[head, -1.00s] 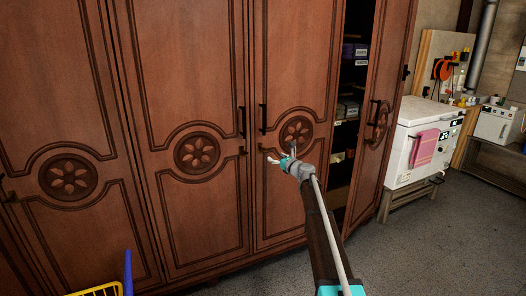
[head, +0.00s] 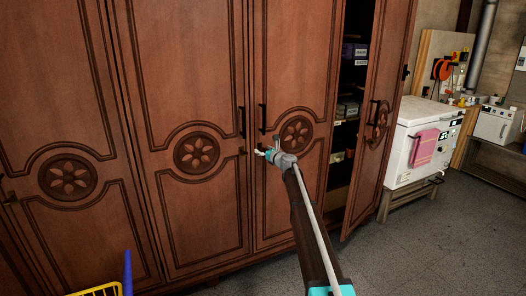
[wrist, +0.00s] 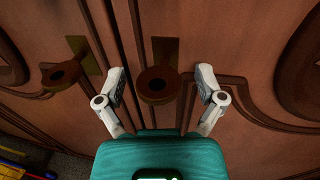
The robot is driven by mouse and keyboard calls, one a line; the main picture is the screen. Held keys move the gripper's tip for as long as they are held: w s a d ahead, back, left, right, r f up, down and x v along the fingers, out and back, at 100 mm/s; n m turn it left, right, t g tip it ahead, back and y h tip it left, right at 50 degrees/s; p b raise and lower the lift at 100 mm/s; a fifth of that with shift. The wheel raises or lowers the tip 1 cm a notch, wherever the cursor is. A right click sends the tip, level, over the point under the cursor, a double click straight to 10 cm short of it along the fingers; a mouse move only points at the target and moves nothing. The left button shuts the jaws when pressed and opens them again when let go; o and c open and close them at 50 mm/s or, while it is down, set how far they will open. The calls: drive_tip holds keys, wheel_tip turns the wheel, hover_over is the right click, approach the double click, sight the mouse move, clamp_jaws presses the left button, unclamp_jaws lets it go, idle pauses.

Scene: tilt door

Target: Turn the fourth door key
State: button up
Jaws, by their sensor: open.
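In the wrist view a dark round key head (wrist: 157,86) sticks out from a brass plate (wrist: 165,50) on a wooden wardrobe door. My open gripper (wrist: 160,84) has one pale finger on each side of this key, with gaps between fingers and key. A second key (wrist: 64,76) on its own plate is on the adjoining door, left of my left finger. In the head view my gripper (head: 266,151) is at the left edge of the door with the right-hand closed rosette (head: 296,132). The key between its fingers cannot be made out there.
The rightmost wardrobe door (head: 383,110) stands open, showing shelves with boxes (head: 354,50). A white machine with a pink towel (head: 424,145) stands to the right. A yellow basket (head: 98,290) is at the lower left. Grey floor is free at the right.

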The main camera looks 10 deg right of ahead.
drive_tip(key=c, duration=1.2)
drive_tip(key=shift+o, duration=0.2)
drive_tip(key=shift+n, duration=0.5)
drive_tip(key=n+p, duration=0.1)
drive_tip(key=n, duration=0.2)
drive_tip(key=shift+a+r+g, duration=0.1)
drive_tip(key=shift+g, duration=0.2)
drive_tip(key=n+h+p, duration=0.1)
drive_tip(key=n, duration=0.3)
drive_tip(key=n+h+p, duration=0.1)
drive_tip(key=n, duration=0.3)
drive_tip(key=n+h, duration=0.1)
drive_tip(key=n, duration=0.2)
drive_tip(key=shift+n, duration=0.4)
